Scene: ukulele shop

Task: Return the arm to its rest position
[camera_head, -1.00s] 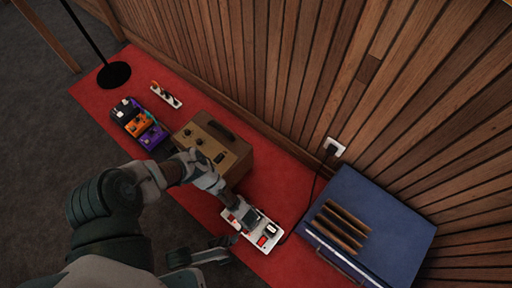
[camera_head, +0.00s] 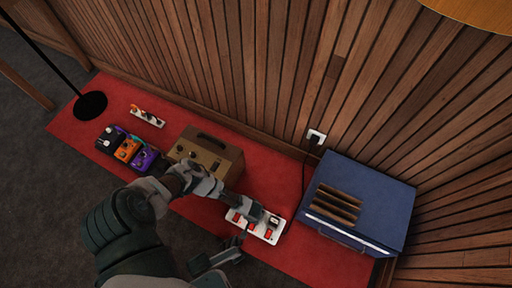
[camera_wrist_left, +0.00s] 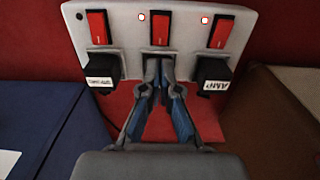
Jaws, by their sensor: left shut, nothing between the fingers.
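A white power strip (camera_head: 263,230) with red switches lies on the red carpet. In the left wrist view the strip (camera_wrist_left: 130,38) shows three red switches, a black plug below the left switch (camera_wrist_left: 101,72) and one labelled AMP (camera_wrist_left: 212,75) below the right. Small lights glow beside the middle and right switches; the left one is dark. My left gripper (camera_wrist_left: 159,72) is shut and empty, its fingertips close to the strip below the middle switch. I cannot tell whether they touch it. A grey part (camera_head: 222,258), perhaps my right gripper, shows low in the head view.
A brown amplifier (camera_head: 222,158) stands beside my left forearm. Colored pedals (camera_head: 127,149) and a small white strip (camera_head: 147,116) lie farther left. A blue case (camera_head: 385,205) stands right. A wall plug (camera_head: 316,137) is on the wooden wall. A black stand base (camera_head: 90,105) is at far left.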

